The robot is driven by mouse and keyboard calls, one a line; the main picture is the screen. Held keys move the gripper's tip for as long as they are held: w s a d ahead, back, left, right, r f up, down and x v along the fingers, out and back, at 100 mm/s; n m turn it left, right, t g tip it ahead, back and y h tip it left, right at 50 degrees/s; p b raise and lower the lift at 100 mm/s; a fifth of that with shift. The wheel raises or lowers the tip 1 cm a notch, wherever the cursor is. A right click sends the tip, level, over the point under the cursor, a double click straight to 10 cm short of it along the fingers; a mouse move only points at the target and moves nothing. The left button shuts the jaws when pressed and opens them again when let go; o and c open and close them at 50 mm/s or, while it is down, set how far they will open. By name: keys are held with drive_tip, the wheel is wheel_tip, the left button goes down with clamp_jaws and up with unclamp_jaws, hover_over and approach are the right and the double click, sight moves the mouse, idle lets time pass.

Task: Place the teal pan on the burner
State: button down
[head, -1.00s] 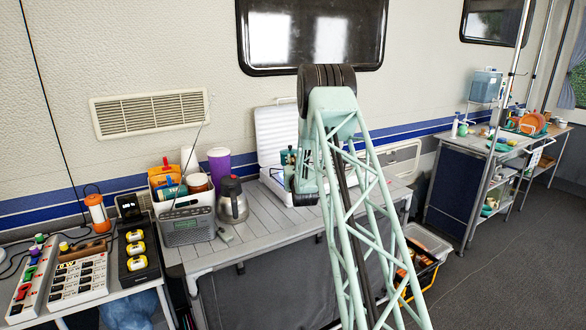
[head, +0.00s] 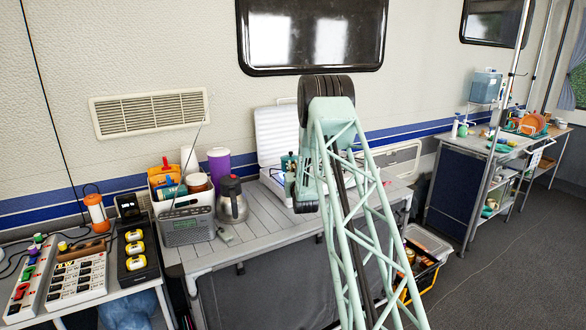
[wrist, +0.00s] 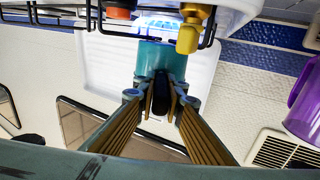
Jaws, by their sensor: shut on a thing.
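In the wrist view, which shows the scene upside down, my gripper (wrist: 160,98) is shut on a dark piece at the near side of the teal pan (wrist: 160,60). Only a small teal part of the pan shows. A black wire grate (wrist: 60,20) and a blue-white glow lie just beyond it, where the burner seems to be. I cannot tell whether the pan touches the grate. In the head view the white stove's raised lid (head: 275,135) shows.
A kettle (head: 231,200), a radio (head: 187,226) and a purple container (head: 219,165) stand left of the stove on the grey slatted table (head: 205,257). The wall with a vent (head: 150,109) is close behind. In the wrist view a yellow piece (wrist: 190,30) is beside the pan.

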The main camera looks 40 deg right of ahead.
drive_tip(key=c, duration=2.7)
unclamp_jaws()
drive_tip(key=shift+s, duration=0.1)
drive_tip(key=shift+p+v, duration=0.8)
drive_tip(key=shift+v, duration=5.15)
